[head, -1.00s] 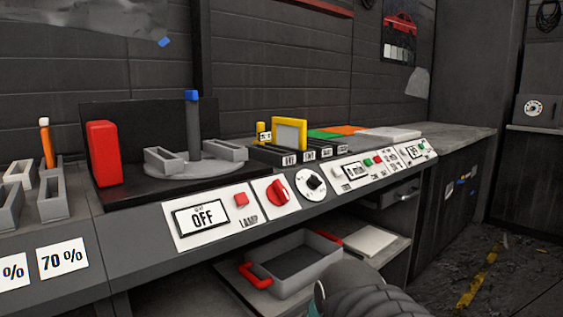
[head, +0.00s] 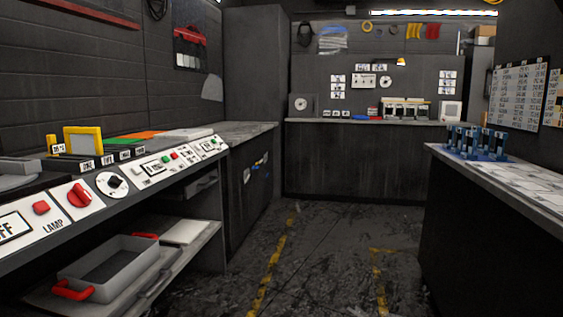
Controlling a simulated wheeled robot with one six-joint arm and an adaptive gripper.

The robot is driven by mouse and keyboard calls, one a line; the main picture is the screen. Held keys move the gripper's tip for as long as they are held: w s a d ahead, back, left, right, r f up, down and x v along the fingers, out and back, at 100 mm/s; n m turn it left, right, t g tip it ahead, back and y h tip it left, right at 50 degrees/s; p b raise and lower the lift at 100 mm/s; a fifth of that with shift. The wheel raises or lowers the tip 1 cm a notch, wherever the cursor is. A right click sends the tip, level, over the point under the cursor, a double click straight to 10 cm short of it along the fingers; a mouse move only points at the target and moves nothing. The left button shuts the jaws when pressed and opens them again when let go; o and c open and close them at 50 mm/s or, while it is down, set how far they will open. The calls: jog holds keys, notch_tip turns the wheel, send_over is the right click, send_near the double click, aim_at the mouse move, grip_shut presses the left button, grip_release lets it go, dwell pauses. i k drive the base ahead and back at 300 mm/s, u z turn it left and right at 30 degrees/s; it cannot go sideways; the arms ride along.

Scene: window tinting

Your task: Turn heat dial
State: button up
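On the sloped front panel of the left bench are a red dial (head: 80,195) on a white plate and a black dial (head: 113,183) on a round white face. I cannot read which of them is marked for heat. A red button (head: 41,208) with the word LAMP below it sits to their left, beside a display (head: 14,228) cut off by the picture's edge, showing "FF". Further right is a smaller panel (head: 155,167) with a display and green and red buttons. My gripper is not in view.
A grey tray with red handles (head: 110,270) stands on the shelf under the left bench. A right-hand counter (head: 500,178) holds blue racks (head: 475,140). A back counter (head: 365,122) closes the far end. The floor (head: 325,250) between them is clear, with worn yellow lines.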

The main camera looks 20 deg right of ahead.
aim_at(114, 182)
jog(key=z, duration=0.2)
jog(key=i, duration=1.65)
jog(key=u, duration=0.8)
